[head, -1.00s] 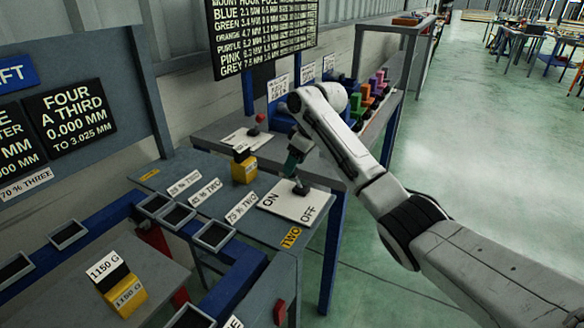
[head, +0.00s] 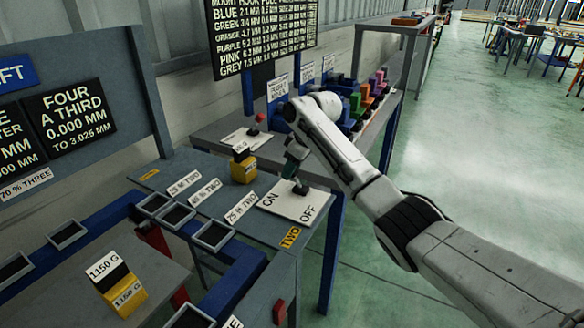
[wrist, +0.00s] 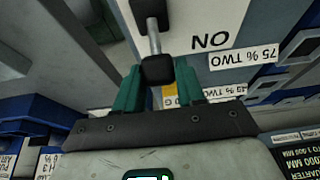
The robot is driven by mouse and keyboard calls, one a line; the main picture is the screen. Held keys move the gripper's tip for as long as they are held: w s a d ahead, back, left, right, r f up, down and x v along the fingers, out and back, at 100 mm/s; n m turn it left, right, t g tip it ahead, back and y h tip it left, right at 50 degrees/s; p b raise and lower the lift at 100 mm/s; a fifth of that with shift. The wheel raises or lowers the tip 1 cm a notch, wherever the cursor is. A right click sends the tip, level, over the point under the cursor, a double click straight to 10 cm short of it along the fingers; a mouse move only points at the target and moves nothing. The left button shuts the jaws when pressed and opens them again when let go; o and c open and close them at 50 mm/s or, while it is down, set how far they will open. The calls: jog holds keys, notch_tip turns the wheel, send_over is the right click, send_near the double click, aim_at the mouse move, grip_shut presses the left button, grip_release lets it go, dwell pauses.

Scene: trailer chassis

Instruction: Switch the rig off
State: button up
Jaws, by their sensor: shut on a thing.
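The switch is a white plate (head: 283,205) marked ON at its left end and OFF at its right end, on the grey bench corner. A short lever with a dark base (head: 300,187) stands on it. My gripper (head: 291,166) is above the plate in the head view. In the wrist view, my gripper's green fingers (wrist: 158,85) are closed around the lever's dark knob (wrist: 158,69), with the metal rod (wrist: 154,38) running to the base. ON shows upside down beside it; OFF is out of that view. The lever's exact lean is hard to tell.
A yellow block with a black top (head: 243,166) stands left of the switch plate. Another small red-knobbed lever (head: 258,122) is on the bench behind. A yellow 1150 G weight (head: 125,292) sits at lower left. Coloured blocks (head: 366,96) line the rear bench. Open floor lies right.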

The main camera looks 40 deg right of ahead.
aim_at(296, 172)
grip_shut()
jog(key=shift+s, duration=0.15)
jog(key=shift+s+d+r+t+y+p, duration=0.15)
jog(key=shift+s+r+t+y+p, duration=0.15)
jog(key=shift+s+t+p, duration=0.45)
jog(key=t, duration=0.1)
jog(key=s+t+y, duration=0.1)
jog(key=shift+d+f+t+b, duration=0.1)
jog(key=shift+d+t+b, duration=0.2)
jog(key=shift+t, duration=0.05)
jog(key=t+b, duration=0.1)
jog(key=s+t+b, duration=0.1)
jog(key=s+d+f+t+y+b, duration=0.1)
jog(key=b, duration=0.1)
jog(key=shift+s+t, duration=0.1)
jog(key=shift+t, duration=0.2)
jog(key=t+b, duration=0.1)
jog(key=b, duration=0.1)
jog(key=s+t+y+b, duration=0.1)
jog(key=b, duration=0.1)
jog(key=shift+s+d+f, duration=0.15)
jog(key=shift+d, duration=0.05)
jog(key=shift+s+d+t+b, duration=0.1)
jog(key=shift+s+t+b, duration=0.15)
jog(key=shift+t+b, duration=0.65)
